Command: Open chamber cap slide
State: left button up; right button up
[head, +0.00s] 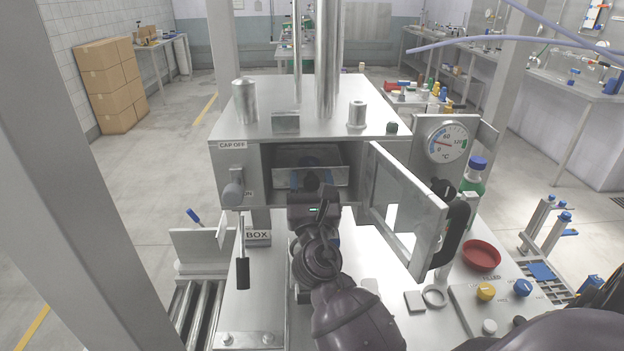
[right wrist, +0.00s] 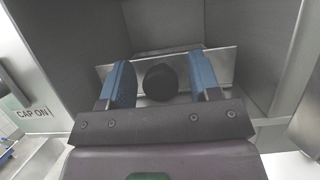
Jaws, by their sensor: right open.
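The chamber (head: 305,110) is a metal box in the middle of the head view, with its framed door (head: 405,205) swung open to the right. Inside it a metal cap slide plate (head: 338,177) spans the opening. In the right wrist view the slide plate (right wrist: 222,62) carries a round black knob (right wrist: 160,82). My right gripper (head: 311,168) reaches into the chamber. In the right wrist view its blue fingers (right wrist: 162,82) are open, one on each side of the knob, with gaps showing. My left gripper is not in view.
A lever with a black grip (head: 242,272) hangs at the chamber's left front, by the CAP OFF label (head: 232,145). The door's black handle (head: 454,230) sticks out at right. A red dish (head: 481,255) and control knobs (head: 486,292) lie on the right bench.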

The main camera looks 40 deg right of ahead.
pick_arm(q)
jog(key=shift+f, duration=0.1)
pick_arm(e)
jog(key=shift+c, duration=0.3)
grip_shut()
